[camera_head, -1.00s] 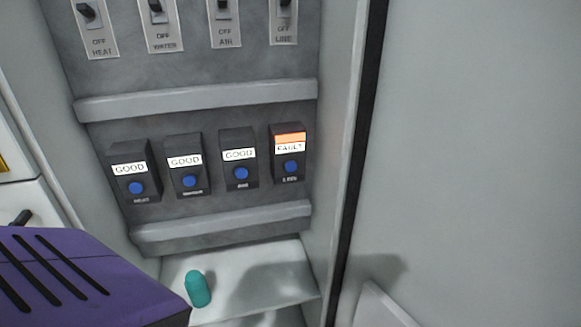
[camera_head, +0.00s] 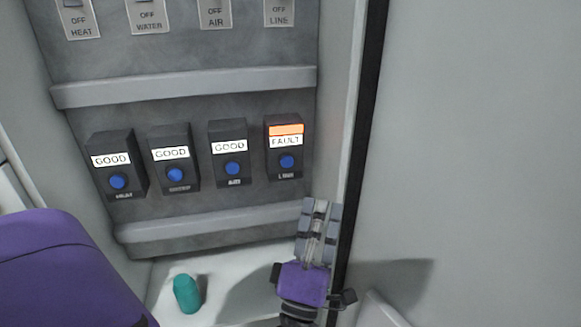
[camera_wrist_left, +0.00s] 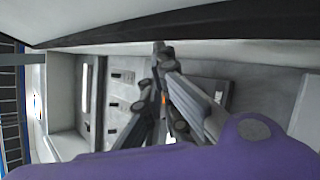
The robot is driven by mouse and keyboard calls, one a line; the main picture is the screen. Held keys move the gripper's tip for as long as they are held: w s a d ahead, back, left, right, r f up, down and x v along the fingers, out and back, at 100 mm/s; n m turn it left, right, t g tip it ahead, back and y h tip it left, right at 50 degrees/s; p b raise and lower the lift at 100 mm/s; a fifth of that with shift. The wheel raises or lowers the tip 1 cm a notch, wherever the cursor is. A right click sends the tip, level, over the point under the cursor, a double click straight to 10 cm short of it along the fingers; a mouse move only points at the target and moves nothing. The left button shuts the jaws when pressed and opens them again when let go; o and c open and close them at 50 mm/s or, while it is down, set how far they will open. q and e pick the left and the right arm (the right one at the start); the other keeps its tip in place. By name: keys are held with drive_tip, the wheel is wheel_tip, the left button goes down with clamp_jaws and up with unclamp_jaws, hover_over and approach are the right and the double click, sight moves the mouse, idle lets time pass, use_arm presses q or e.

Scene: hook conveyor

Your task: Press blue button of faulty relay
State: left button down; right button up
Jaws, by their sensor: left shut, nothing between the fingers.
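The faulty relay (camera_head: 285,148) is the rightmost box in a row of relays. It has an orange light over a FAULT label and a blue button (camera_head: 287,161). My left gripper (camera_head: 319,204) is shut and empty, pointing up, below and slightly right of that relay and apart from the button. In the left wrist view the gripper fingers (camera_wrist_left: 161,50) also show shut, with a small orange patch seen between the finger links. My right gripper is in neither view.
Relays labelled GOOD (camera_head: 229,147) stand to the left. Grey rails (camera_head: 185,87) run above and below the row. The cabinet's right side wall (camera_head: 341,110) is close to my left gripper. A teal capsule-shaped object (camera_head: 187,293) is on the white ledge (camera_head: 225,268) below.

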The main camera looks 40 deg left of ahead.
sight(287, 162)
use_arm(q)
drive_tip(key=w+a+r+n+y, duration=0.2)
drive_tip(key=w+a+n+y, duration=0.1)
drive_tip(key=a, duration=0.5)
drive_tip(key=w+n, duration=0.1)
drive_tip(key=w, duration=0.1)
drive_tip(key=shift+w+a+g+b, duration=0.15)
drive_tip(key=shift+w+g+b, duration=0.15)
drive_tip(key=shift+g, duration=0.1)
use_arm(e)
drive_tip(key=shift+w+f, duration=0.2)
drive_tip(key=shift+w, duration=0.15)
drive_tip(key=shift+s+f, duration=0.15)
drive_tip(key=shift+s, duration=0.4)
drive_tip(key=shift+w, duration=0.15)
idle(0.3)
